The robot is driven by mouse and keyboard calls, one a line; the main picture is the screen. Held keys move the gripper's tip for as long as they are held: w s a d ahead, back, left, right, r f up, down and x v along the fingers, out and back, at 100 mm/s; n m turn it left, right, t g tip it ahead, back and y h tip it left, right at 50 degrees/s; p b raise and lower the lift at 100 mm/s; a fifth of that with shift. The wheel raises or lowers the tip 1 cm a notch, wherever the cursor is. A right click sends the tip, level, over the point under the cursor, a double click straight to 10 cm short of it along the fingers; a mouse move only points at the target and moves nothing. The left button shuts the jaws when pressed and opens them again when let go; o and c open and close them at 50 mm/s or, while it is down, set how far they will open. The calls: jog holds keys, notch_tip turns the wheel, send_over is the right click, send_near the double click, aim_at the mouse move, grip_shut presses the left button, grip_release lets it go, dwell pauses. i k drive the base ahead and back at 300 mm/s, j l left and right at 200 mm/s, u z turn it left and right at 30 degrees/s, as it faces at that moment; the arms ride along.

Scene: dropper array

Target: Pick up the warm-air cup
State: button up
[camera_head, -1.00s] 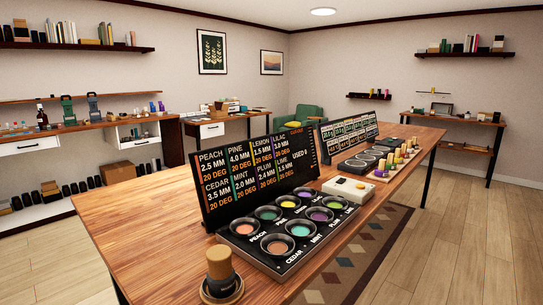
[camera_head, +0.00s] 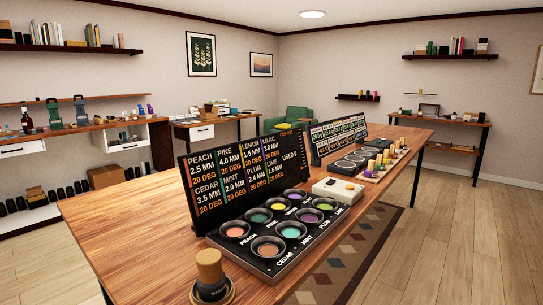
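No label in view names a warm-air cup, so I cannot tell for sure which thing it is. A dark cup-like piece with a wooden top (camera_head: 210,268) stands upright in a round base at the near edge of the wooden table (camera_head: 120,229). Behind it a black tray (camera_head: 228,256) holds several cups with coloured insides, labelled with names such as peach, cedar and mint. A black display board (camera_head: 190,190) behind the tray lists sizes, "20 DEG" and "USED 0". My gripper is not in view.
A pale box (camera_head: 338,189) sits beyond the tray. Farther along are a second board (camera_head: 338,138), dark round cups (camera_head: 352,162) and a row of coloured-topped pieces (camera_head: 384,160). The table's left part is bare. A patterned rug (camera_head: 348,262) and open wooden floor (camera_head: 450,240) lie to the right.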

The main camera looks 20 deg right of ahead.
aim_at(212, 281)
jog(key=i+j+z, duration=0.35)
jog(key=j, duration=0.3)
jog(key=j+z, duration=0.2)
jog(key=i+j+z, duration=0.15)
jog(key=j, duration=0.35)
